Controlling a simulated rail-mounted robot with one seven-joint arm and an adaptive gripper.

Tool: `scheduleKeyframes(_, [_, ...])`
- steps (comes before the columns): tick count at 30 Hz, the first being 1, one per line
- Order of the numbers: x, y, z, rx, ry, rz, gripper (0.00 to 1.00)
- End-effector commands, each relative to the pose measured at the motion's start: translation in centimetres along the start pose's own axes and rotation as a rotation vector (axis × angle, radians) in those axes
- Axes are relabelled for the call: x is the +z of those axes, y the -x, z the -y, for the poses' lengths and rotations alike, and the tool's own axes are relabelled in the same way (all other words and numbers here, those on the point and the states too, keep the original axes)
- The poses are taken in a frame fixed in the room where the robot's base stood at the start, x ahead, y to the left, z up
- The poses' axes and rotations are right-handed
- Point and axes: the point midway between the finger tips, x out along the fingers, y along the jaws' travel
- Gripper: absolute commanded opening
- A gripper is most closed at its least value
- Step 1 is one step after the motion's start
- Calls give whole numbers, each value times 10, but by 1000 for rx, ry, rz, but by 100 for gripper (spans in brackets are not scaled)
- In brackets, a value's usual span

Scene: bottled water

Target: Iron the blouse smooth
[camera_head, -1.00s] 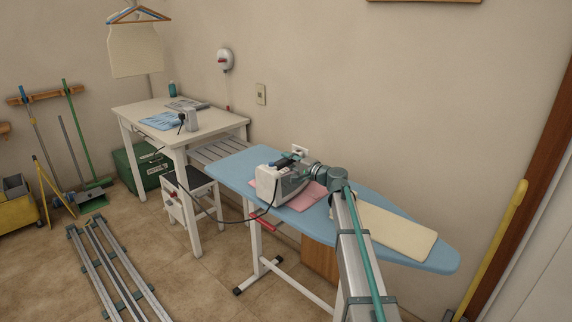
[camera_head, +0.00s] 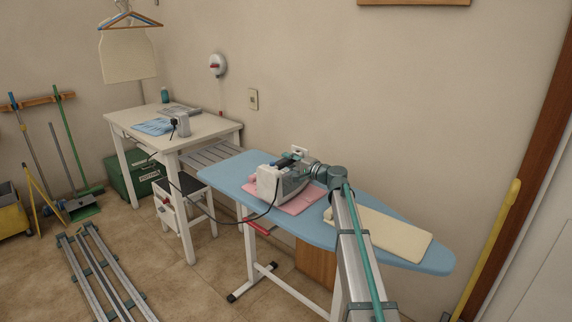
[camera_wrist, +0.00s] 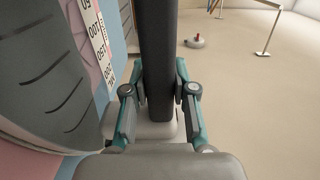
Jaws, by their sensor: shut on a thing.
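A pink blouse (camera_head: 302,204) lies flat on the light blue ironing board (camera_head: 222,170). A white and grey iron (camera_head: 268,182) is over the blouse and covers its middle; I cannot tell whether its sole touches the cloth. Pink cloth shows to its left and in front. My gripper (camera_head: 302,168) comes from the right and is shut on the iron's handle. In the wrist view, the dark handle (camera_wrist: 159,60) stands between the teal fingers of my gripper (camera_wrist: 160,92). Pink cloth also shows there at the far left.
A cream pad (camera_head: 385,232) lies on the board's right part. A black cord (camera_head: 225,221) runs from the iron towards the white table (camera_head: 205,140), which holds folded blue cloth (camera_head: 155,127). The wall is close behind the board.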

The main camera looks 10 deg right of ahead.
Motion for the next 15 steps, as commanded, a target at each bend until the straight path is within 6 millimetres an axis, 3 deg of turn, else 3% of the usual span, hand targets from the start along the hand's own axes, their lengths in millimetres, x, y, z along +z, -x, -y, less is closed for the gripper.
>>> scheduleKeyframes(5, [-6,0,1,-2,3,-2,0])
scheduleKeyframes(15, [1,-8,2,-2,1,0,0])
